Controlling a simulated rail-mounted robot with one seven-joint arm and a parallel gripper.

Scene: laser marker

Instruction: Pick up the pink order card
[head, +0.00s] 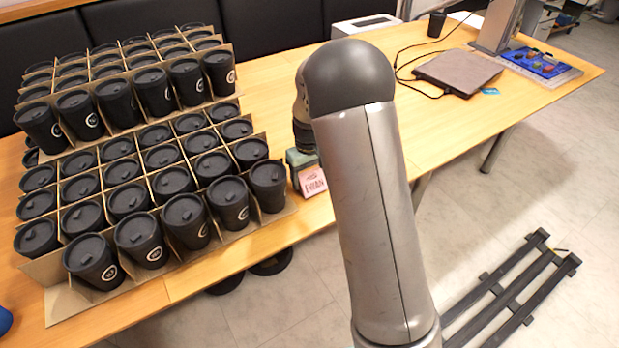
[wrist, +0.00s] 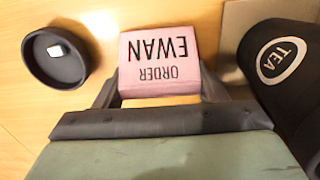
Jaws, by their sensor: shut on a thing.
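The pink order card (head: 312,181) is at the near edge of the table, just right of the crated cups, in the head view. In the wrist view the card (wrist: 160,62) is a thick pink block reading "ORDER EWAN", upside down in the picture. My gripper (wrist: 160,93) has one dark finger at each side of the card's near end and is shut on it. In the head view my gripper (head: 301,162) is partly hidden by my arm. I cannot tell whether the card touches the table.
Cardboard crates (head: 75,302) of several black lidded cups fill the table's left. A cup marked TEA (wrist: 284,62) stands close right of the card. A grey flat device (head: 458,72) lies farther right.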

